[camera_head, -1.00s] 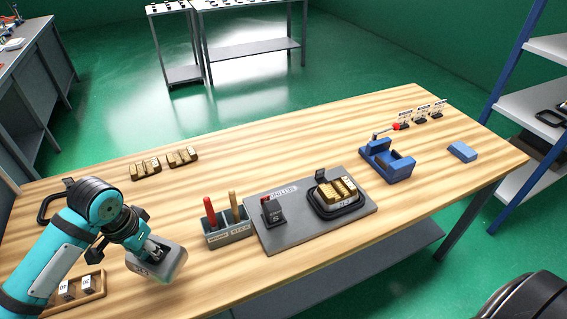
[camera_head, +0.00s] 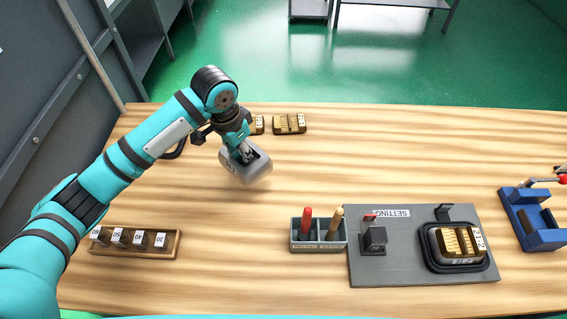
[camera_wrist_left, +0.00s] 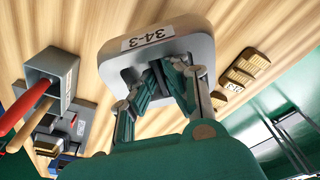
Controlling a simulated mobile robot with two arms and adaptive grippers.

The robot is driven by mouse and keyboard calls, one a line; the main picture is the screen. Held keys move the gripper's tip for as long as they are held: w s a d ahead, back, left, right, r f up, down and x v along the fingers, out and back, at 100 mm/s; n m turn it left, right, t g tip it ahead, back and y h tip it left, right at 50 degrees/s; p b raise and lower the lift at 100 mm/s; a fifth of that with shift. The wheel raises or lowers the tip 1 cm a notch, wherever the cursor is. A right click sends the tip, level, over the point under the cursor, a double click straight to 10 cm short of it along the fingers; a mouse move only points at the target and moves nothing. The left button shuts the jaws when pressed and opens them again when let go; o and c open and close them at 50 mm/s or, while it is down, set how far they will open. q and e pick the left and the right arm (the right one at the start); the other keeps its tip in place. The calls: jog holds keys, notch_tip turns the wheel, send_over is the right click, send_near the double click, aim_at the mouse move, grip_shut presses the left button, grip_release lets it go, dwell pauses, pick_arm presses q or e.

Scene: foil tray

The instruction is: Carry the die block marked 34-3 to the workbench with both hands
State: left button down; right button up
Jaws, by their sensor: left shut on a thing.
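The grey die block (camera_head: 254,172) with rounded edges is in the grasp of my left gripper (camera_head: 243,152), over the left part of the wooden workbench (camera_head: 215,215). In the left wrist view, the block (camera_wrist_left: 190,42) carries a white label reading 34-3. There the fingers of my left gripper (camera_wrist_left: 165,85) are shut inside a dark recess in its near side. I cannot tell whether the block touches the bench or hangs just above it. My right gripper is not in view.
Brass blocks (camera_head: 289,124) stand behind the held block. A wooden rack of small numbered blocks (camera_head: 135,243) is at the front left. A tool holder (camera_head: 318,247), a grey setting plate (camera_head: 400,270) and a blue fixture (camera_head: 533,232) are to the right. The bench between is clear.

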aim_at(245, 166)
pick_arm(q)
notch_tip(245, 166, down, 2)
jog(key=shift+f+p, duration=0.1)
jog(key=shift+p, duration=0.2)
jog(key=f, duration=0.4)
jog(key=shift+w+p, duration=0.2)
jog(key=shift+p, duration=0.15)
notch_tip(245, 166, down, 3)
jog(key=shift+r+p, duration=0.1)
jog(key=shift+p, duration=0.2)
jog(key=shift+f, duration=0.4)
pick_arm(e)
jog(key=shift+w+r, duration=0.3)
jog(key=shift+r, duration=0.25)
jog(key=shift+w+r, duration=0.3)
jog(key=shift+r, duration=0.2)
pick_arm(q)
jog(key=c, duration=1.8)
grip_release()
jog(key=shift+s+f, duration=0.1)
jog(key=shift+f, duration=0.1)
jog(key=shift+c, duration=0.2)
jog(key=o, duration=0.4)
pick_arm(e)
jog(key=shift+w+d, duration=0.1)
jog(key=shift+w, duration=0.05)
